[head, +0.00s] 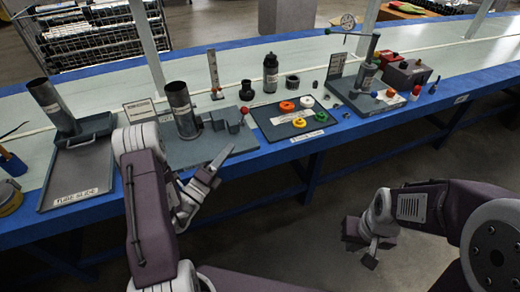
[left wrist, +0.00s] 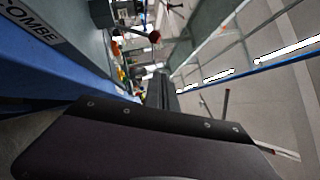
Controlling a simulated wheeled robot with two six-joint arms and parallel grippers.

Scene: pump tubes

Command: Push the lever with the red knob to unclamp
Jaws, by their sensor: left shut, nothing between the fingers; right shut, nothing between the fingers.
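A small red knob (head: 244,110) sits on a lever at the right side of the grey clamp fixture (head: 227,119), behind the blue table edge. In the left wrist view the red knob (left wrist: 155,37) is on the end of a dark lever arm coming from the fixture (left wrist: 101,13). My left gripper (head: 222,160) is shut and empty, in front of and below the knob, apart from it in the head view. Its dark fingers (left wrist: 160,92) point toward the knob's side in the wrist view. My right gripper (head: 370,258) is shut and empty, low over the floor, away from the table.
An upright metal tube (head: 181,108) stands on the clamp's base plate. A grey tray (head: 75,180) with a leaning tube (head: 50,105) is at left. A dark mat (head: 270,125) with coloured rings lies right of the clamp. Another fixture (head: 365,78) stands further right.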

